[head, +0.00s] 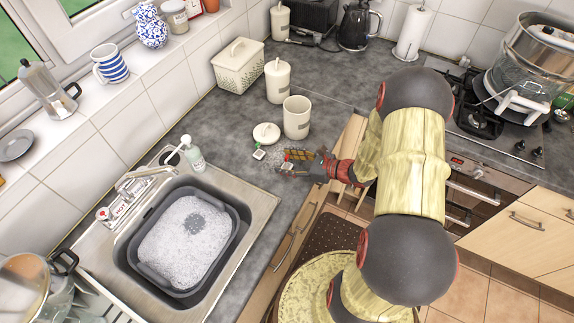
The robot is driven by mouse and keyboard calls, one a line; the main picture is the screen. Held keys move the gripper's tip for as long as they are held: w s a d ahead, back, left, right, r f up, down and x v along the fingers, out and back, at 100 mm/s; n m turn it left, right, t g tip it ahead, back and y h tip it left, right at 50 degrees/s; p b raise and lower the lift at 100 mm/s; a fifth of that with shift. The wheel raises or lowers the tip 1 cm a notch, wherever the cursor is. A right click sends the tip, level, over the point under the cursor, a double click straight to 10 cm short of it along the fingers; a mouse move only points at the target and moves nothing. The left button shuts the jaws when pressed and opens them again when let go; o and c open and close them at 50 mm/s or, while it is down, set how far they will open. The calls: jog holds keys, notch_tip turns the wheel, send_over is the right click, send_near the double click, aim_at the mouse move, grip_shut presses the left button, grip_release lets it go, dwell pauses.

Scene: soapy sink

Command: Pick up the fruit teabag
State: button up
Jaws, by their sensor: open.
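My gripper (287,162) is open, low over the worktop (228,116) near its front edge, with its fingers pointing left. A small white packet with green on it, apparently a teabag (259,153), lies on the worktop just left of the fingertips, apart from them. A second small pale thing (285,168) shows at the fingertips, partly hidden by the fingers. I cannot tell which of the two is the fruit teabag, or whether the fingers touch the pale one. An open cream canister (297,118) stands behind my gripper, with its lid (266,133) lying to its left.
The sink (255,203) with a grey basin of suds (190,240) and a soap bottle (193,155) are to the left. The hob (480,118) is to the right.

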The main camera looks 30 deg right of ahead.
jog(key=shift+c, duration=0.6)
jog(key=c, duration=1.1)
